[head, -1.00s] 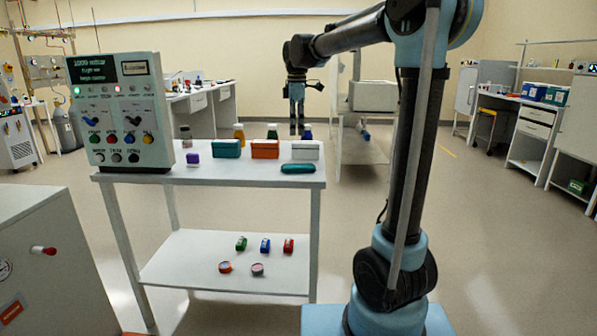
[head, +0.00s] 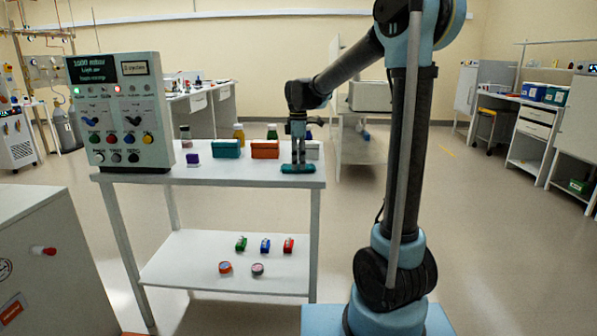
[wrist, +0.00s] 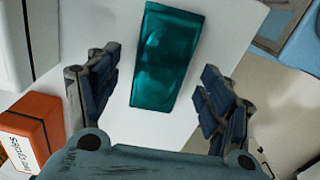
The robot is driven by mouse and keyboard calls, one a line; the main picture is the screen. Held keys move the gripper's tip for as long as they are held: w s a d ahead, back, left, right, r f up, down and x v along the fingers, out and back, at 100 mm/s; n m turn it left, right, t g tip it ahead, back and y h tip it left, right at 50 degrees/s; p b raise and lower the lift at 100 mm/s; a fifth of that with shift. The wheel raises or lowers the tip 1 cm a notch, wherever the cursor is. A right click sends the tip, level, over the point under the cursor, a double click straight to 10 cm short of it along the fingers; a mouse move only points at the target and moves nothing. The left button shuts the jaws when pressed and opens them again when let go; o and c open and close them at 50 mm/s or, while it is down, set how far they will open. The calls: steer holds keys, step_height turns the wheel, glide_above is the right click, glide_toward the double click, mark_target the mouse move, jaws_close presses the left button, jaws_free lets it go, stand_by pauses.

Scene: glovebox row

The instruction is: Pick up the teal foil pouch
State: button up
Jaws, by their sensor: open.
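The teal foil pouch (head: 298,168) lies flat near the front right edge of the white table's top. In the wrist view the pouch (wrist: 164,58) is a shiny teal rectangle, slightly tilted, lying beyond and between the fingers. My gripper (head: 298,160) is directly above the pouch and hides part of it in the head view. In the wrist view my gripper (wrist: 160,95) is open, with one finger on each side of the pouch's line and a gap to each. I cannot tell the exact height left between fingertips and pouch.
On the white table (head: 235,179) an orange box (head: 265,149), a teal box (head: 226,148) and a white box (head: 313,150) stand behind the pouch. A purple item (head: 192,159) and a control panel (head: 120,112) stand left. Several small items lie on the lower shelf (head: 190,262).

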steer(key=shift+f, duration=0.7)
steer(key=shift+c, duration=0.3)
steer(key=c, duration=1.1)
steer(key=shift+c, duration=0.2)
